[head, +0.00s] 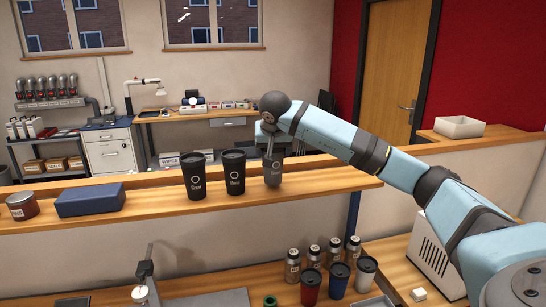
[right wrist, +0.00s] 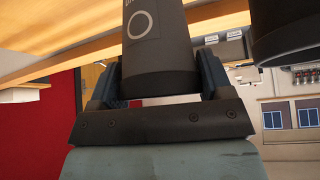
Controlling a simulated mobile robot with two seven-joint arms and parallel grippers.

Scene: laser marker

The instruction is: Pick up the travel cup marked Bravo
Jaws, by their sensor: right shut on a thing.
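My right gripper (head: 268,135) is shut on a dark grey travel cup (head: 274,173) at the right end of the row on the wooden ledge. The cup looks upright; I cannot tell whether its base touches the ledge. In the right wrist view the gripper (right wrist: 160,78) has one finger on each side of this cup (right wrist: 155,62), which bears a pale ring. Its name is not legible. Two black lidded travel cups, a middle one (head: 234,172) and a left one (head: 193,176), stand to its left with small labels too blurred to read surely. My left gripper is out of view.
The wooden ledge (head: 330,181) also holds a blue box (head: 90,200) and a brownish jar (head: 22,206). Below it, the lower bench has red (head: 311,287), blue (head: 338,280) and white (head: 365,274) cups beside several small bottles. The ledge right of the held cup is clear.

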